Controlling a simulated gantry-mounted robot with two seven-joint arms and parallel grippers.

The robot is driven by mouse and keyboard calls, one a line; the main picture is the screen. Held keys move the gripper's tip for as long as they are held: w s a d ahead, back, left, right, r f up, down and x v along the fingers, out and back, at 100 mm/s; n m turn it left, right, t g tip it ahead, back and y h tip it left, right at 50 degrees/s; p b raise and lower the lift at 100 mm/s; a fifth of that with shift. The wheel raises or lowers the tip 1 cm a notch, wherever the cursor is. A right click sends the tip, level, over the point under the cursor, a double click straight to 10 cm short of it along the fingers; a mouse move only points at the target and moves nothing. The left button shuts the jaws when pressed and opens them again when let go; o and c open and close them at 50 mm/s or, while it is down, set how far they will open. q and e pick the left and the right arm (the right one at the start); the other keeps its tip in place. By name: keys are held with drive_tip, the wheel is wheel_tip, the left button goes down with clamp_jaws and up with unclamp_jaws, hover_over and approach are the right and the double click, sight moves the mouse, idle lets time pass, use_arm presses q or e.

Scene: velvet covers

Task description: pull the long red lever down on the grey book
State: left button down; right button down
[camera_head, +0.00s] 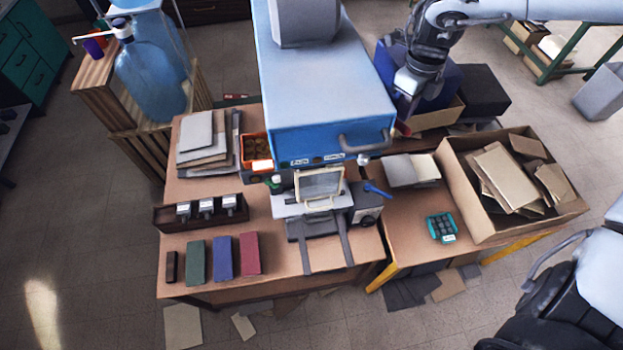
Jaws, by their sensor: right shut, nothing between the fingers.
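A blue press (325,110) stands at the back middle of the wooden table. A small red piece (402,128) shows beside the press's right side, just under my right gripper; it looks like an end of the red lever, and the rest is hidden. My right gripper (404,112) points down there, shut and empty. I cannot tell whether it touches the red piece. A framed pale plate (320,184) sits at the front of the press. I cannot make out a grey book for certain under it. My left gripper is not in view.
Grey covers (201,131) are stacked at the left. Green, blue and red blocks (223,258) stand at the front left. A cardboard box (457,205) of boards and a teal tray (441,227) are at the right. A blue-handled part (376,189) sticks out beside the press.

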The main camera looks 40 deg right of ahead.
sight(402, 128)
drive_tip(key=shift+f, duration=0.3)
drive_tip(key=shift+f+b, duration=0.4)
drive_tip(key=shift+f, duration=0.1)
drive_tip(key=shift+s+a+f+b, duration=0.2)
drive_tip(key=shift+f+b, duration=0.3)
drive_tip(key=shift+f, duration=0.35)
drive_tip(key=shift+s+a+f+b, duration=0.1)
drive_tip(key=shift+s+f+b, duration=0.2)
drive_tip(key=shift+f+b, duration=0.35)
drive_tip(key=shift+f, duration=0.2)
drive_tip(key=shift+s+a+f+b, duration=0.15)
drive_tip(key=shift+f+b, duration=0.3)
drive_tip(key=shift+f, duration=0.35)
drive_tip(key=shift+s+d+f+b, duration=0.1)
drive_tip(key=shift+f+b, duration=0.3)
drive_tip(key=shift+f, duration=0.35)
drive_tip(key=shift+f, duration=0.1)
